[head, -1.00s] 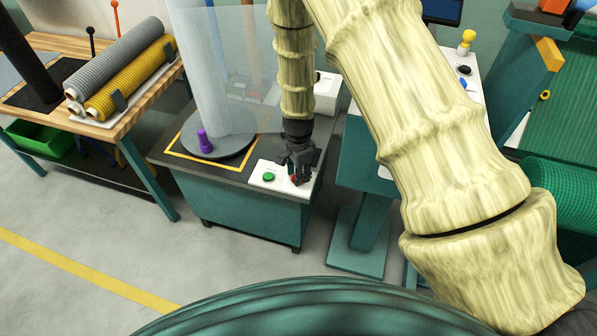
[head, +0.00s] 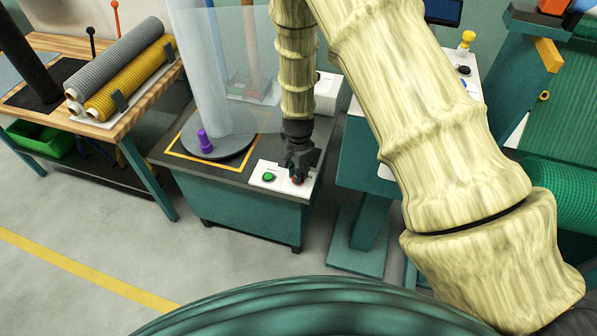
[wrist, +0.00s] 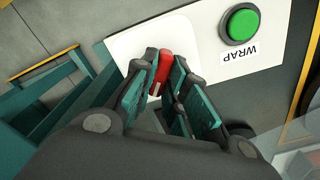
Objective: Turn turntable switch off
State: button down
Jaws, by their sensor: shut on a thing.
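The turntable (head: 222,147) is a dark round plate on a teal cabinet, with a clear wrapped column standing on it. A white switch panel (head: 283,185) lies at the cabinet's front right corner. My gripper (head: 297,180) is over the panel's right part, pointing down. In the wrist view my gripper (wrist: 160,85) is shut on a red switch (wrist: 161,67), with its fingers on both sides of it. A green button (wrist: 242,24) labelled WRAP is beside it; it also shows in the head view (head: 269,177). The red switch's base is partly hidden by the fingers.
A purple knob (head: 205,141) stands on the turntable's edge. A white box (head: 327,92) is behind my gripper. A wooden bench (head: 150,98) with grey and yellow rolls is at left. A teal stand (head: 362,205) is close at right. Open floor lies in front.

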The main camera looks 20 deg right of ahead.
jog(key=n, duration=0.3)
jog(key=shift+p, duration=0.3)
jog(key=n, duration=0.9)
jog(key=shift+p, duration=0.4)
jog(key=shift+n, duration=2.2)
jog(key=c, duration=1.4)
grip_release()
jog(key=shift+c, duration=0.2)
notch_tip(320, 180, up, 12)
